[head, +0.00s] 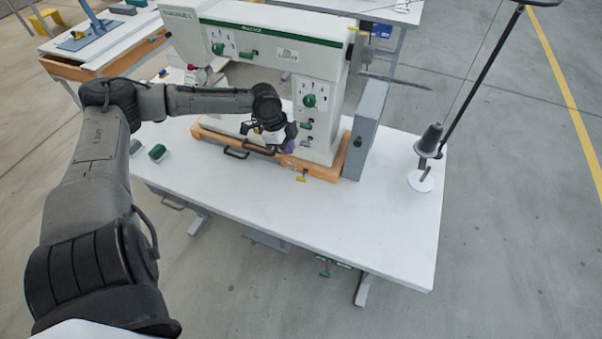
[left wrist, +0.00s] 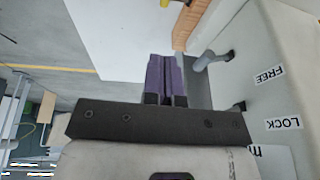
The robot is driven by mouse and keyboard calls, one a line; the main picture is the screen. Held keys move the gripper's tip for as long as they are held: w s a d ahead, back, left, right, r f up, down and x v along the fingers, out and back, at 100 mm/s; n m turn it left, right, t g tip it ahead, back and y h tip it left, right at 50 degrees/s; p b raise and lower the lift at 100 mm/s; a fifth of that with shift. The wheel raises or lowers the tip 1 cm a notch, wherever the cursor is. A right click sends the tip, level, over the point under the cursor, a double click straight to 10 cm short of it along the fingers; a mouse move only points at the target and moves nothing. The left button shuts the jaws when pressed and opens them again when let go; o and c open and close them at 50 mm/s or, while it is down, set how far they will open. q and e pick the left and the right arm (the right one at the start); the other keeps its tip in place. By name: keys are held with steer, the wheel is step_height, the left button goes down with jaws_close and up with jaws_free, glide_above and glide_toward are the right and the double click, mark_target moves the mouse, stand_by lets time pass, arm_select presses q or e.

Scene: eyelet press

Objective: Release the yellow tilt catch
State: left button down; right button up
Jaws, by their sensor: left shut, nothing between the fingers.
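The yellow tilt catch (head: 301,178) is a small tab low on the front of the orange wooden base (head: 325,172) under the white machine. A small yellow piece (left wrist: 164,3) beside the orange wood at the top edge of the left wrist view looks like the same catch, mostly cut off. My left gripper (head: 289,146) is at the machine's front, above and left of the catch and apart from it. Its purple fingers (left wrist: 166,78) are shut together and empty in the left wrist view. My right gripper is not in view.
A grey lever (left wrist: 213,61) on the machine's side is right of my fingers, near FREE and LOCK labels. A dark handle (head: 250,148) is on the base's front. A green-topped block (head: 157,152) lies left on the white table (head: 330,225). The table's front is clear.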

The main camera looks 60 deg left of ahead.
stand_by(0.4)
arm_select(q)
steer(key=b, duration=0.4)
glide_above(302, 179)
steer(key=s, duration=0.1)
steer(key=f, duration=1.1)
steer(key=shift+a+f, duration=0.2)
steer(key=shift+f, duration=0.05)
steer(key=shift+w+a+f, duration=0.15)
steer(key=shift+f, duration=0.85)
